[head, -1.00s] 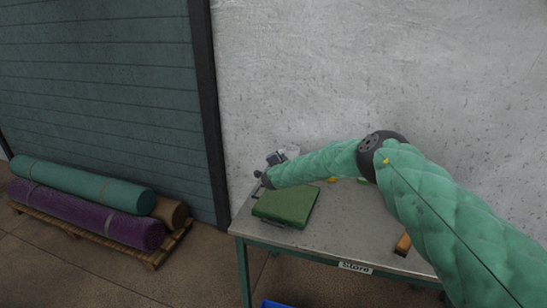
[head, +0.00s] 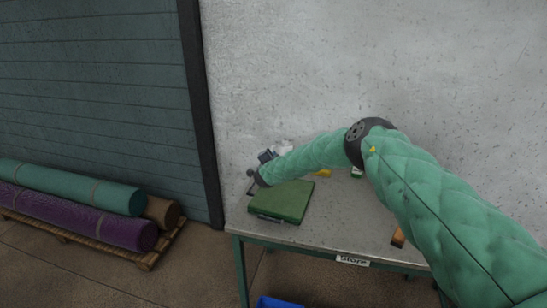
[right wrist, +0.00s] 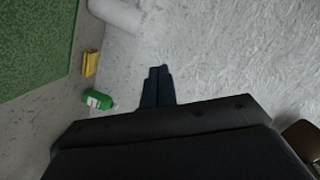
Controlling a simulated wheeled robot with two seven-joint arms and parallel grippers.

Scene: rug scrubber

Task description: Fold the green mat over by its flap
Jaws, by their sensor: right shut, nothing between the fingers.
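The green mat (head: 288,200) lies on the left part of the metal table, with a small handle-like piece (head: 268,217) at its front edge. I cannot tell the flap apart from the rest of the mat. Part of the mat shows at the upper left of the right wrist view (right wrist: 35,40). My right gripper (head: 252,188) is at the mat's back left corner in the head view, partly hidden by its own wrist. In the right wrist view its fingers (right wrist: 158,72) are together and empty, apart from the mat. My left gripper is not in view.
A yellow sponge-like block (right wrist: 90,62), a green bottle (right wrist: 98,100) and a white roll (right wrist: 116,14) are near the mat. A brown block (head: 398,237) lies at the table's right. Rolled rugs (head: 75,213) lie on a pallet at left. A blue bin (head: 280,303) stands below the table.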

